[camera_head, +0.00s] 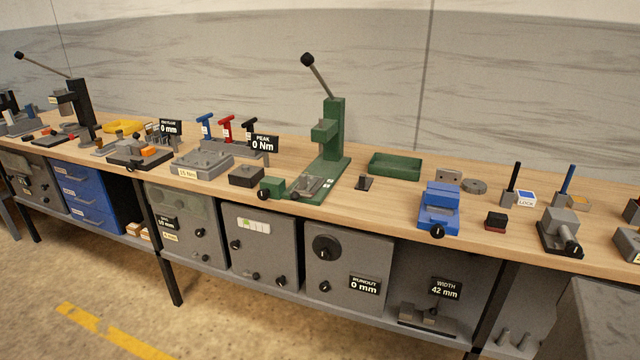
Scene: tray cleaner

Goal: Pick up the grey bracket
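Two grey pieces on the wooden bench could be the grey bracket; I cannot tell for certain which. One is a small, dark grey, angled piece (364,183) in front of the green tray, right of the green press. The other is a lighter grey piece with holes (448,177), standing behind the blue vise, next to a grey round disc (475,186). Both stand apart from the tools around them. My gripper is not in view.
The green lever press (333,140) rises tall at the middle. A green tray (395,167) lies right of it. A blue vise (439,207) and a small dark red-based block (495,221) sit near the front edge. Bare wood (385,205) lies between press and vise.

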